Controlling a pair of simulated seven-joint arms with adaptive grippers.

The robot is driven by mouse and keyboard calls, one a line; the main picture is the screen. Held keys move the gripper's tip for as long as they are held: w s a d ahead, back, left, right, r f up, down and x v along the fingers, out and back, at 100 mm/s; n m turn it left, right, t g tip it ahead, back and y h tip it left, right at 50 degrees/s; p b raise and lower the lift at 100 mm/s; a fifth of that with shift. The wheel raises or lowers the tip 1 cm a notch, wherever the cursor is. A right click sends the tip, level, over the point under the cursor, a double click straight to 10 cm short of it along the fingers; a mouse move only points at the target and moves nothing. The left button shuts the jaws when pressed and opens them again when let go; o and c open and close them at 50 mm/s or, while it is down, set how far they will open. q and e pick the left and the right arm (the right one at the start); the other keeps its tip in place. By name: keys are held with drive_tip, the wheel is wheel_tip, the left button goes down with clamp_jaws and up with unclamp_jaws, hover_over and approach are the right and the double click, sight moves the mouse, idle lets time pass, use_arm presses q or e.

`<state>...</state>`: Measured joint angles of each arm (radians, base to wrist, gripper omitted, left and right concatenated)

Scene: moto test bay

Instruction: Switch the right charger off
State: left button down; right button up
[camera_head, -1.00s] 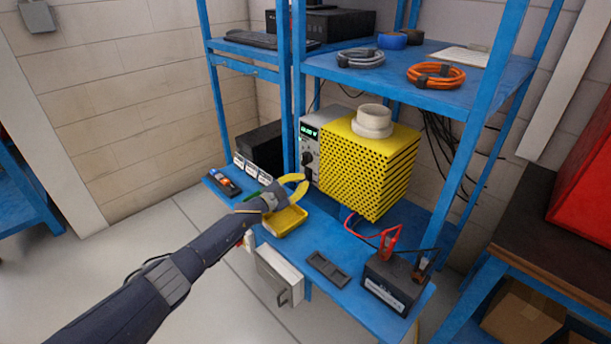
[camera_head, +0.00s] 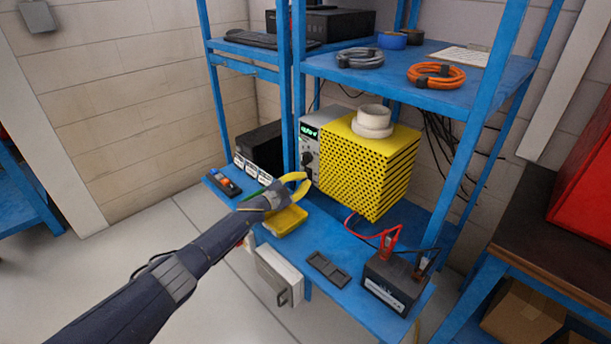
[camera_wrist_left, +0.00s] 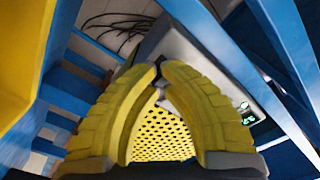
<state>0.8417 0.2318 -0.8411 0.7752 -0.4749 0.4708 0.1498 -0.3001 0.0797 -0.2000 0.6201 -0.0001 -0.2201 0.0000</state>
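The charger is a box with a yellow perforated cover (camera_head: 368,168) and a grey front panel (camera_head: 311,150) that carries a lit green display (camera_head: 309,132) and a dark knob (camera_head: 306,159). The display (camera_wrist_left: 246,113) also shows at the right in the left wrist view. My left gripper (camera_head: 308,181) has curved yellow fingers and is in front of the panel, below the knob in the picture. In the left wrist view its fingertips (camera_wrist_left: 160,69) are close together, with a grey and dark part behind the narrow gap. Contact is unclear. My right gripper is not in view.
A yellow tray (camera_head: 287,221) lies just below my left gripper. A black battery (camera_head: 394,283) with red leads stands at the bench's front right. An empty dark tray (camera_head: 328,268) lies beside it. Blue rack posts (camera_head: 286,90) stand close to the panel.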

use_arm(q)
drive_tip(key=shift+w+d, duration=0.2)
idle(0.4)
drive_tip(key=shift+a, duration=0.1)
drive_tip(key=v, duration=0.9)
idle(0.8)
